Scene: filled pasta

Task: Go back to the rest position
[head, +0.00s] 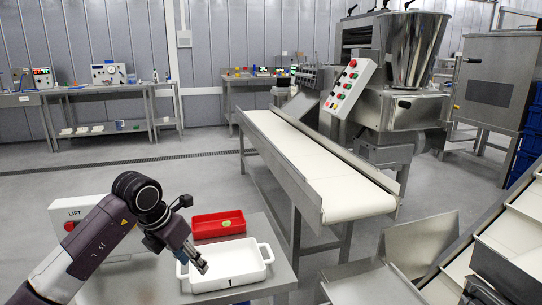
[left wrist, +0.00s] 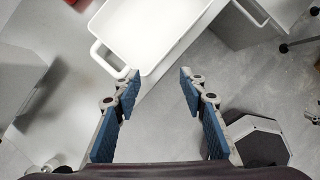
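My left gripper (head: 200,262) reaches in from the left and points down beside the left end of a white tray. In the left wrist view the left gripper (left wrist: 158,82) has its two blue-padded fingers wide apart, with nothing between them. The white tray (head: 230,282), marked with a 1, stands on a steel table and looks empty. It also shows in the left wrist view (left wrist: 150,35), beyond the fingertips, with a handle near the left finger. My right gripper cannot be made out in either view.
A red tray (head: 203,233) with a small yellowish piece (head: 226,223) sits behind the white tray. A box marked LIFT (head: 68,212) is at the left. A conveyor (head: 325,170) runs behind the table (head: 284,262) to a steel machine (head: 400,110). Chutes fill the lower right.

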